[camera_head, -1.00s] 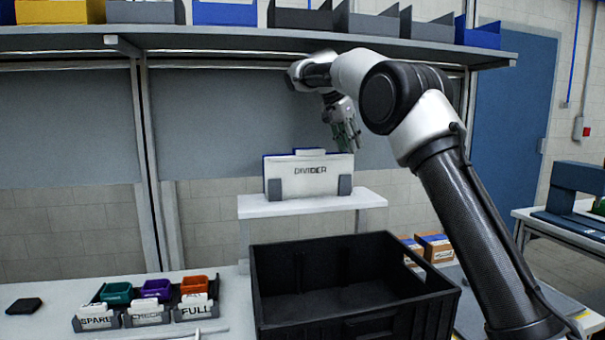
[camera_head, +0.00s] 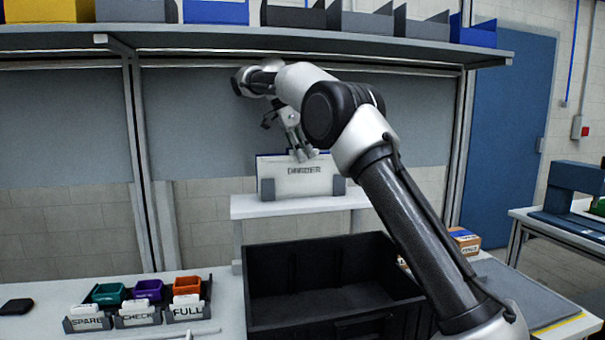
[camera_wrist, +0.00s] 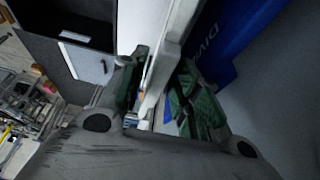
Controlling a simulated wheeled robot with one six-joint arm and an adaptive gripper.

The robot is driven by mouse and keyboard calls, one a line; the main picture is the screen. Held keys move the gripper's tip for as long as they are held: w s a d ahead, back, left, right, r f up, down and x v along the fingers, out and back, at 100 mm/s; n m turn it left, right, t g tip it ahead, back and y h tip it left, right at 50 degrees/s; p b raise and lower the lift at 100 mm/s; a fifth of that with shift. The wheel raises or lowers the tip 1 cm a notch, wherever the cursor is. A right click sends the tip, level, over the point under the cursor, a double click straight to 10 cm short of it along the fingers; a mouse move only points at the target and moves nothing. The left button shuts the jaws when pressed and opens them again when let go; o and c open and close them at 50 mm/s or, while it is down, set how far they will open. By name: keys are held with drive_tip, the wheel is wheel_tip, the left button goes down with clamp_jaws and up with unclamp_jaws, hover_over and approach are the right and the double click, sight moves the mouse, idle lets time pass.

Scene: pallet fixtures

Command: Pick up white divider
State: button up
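The white divider (camera_head: 300,181), lettered DIVIDER, stands upright in grey holders on a small raised shelf (camera_head: 262,210). A blue panel (camera_wrist: 225,45) shows behind it. My gripper (camera_head: 303,156) points down at the divider's top edge, near its middle. In the wrist view my gripper (camera_wrist: 162,95) has its green-padded fingers apart, one on either side of the white divider's top part (camera_wrist: 151,98). Some space shows beside the right finger; whether the left finger touches is not clear.
A black crate (camera_head: 333,322) stands in front of the raised shelf. At the left are small teal, purple and orange bins (camera_head: 148,291) with label holders. An overhead shelf (camera_head: 230,38) with several bins runs above my arm. A small carton (camera_head: 465,240) lies to the right.

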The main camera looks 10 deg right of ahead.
sight(304, 174)
drive_tip(key=shift+x, duration=2.6)
drive_tip(key=shift+s, duration=0.1)
drive_tip(key=shift+c, duration=0.2)
clamp_jaws()
